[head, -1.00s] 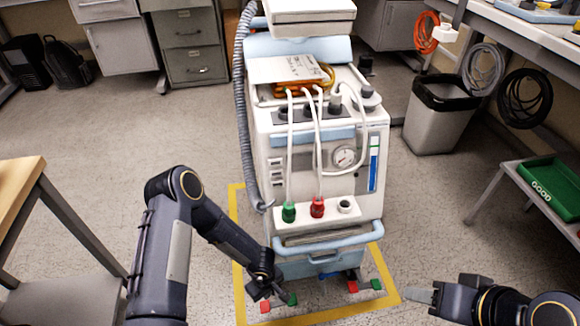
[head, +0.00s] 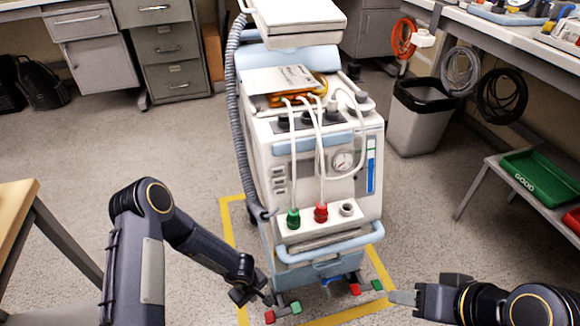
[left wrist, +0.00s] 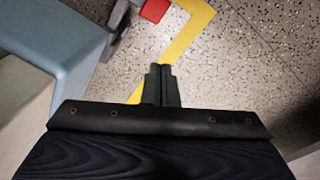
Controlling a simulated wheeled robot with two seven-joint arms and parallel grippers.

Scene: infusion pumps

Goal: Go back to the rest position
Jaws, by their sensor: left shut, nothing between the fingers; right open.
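My left gripper (head: 262,295) is low in front of the white and pale blue medical machine (head: 315,190), close to its lower left pedal area. In the left wrist view its fingers (left wrist: 162,82) are together with nothing between them, above the speckled floor and yellow tape. My right gripper (head: 402,298) is at the lower right, to the right of the machine's base, and empty. Its fingertips point left towards the yellow line. A green plug (head: 293,219) and a red plug (head: 320,212) sit in the machine's front panel, with white hoses running up from them.
Yellow tape (head: 345,314) marks the floor around the machine. A wooden table (head: 18,205) stands at the left. A grey bin (head: 418,122) and a low shelf with a green tray (head: 538,178) are at the right. Cabinets (head: 165,60) line the back. Open floor lies left of the machine.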

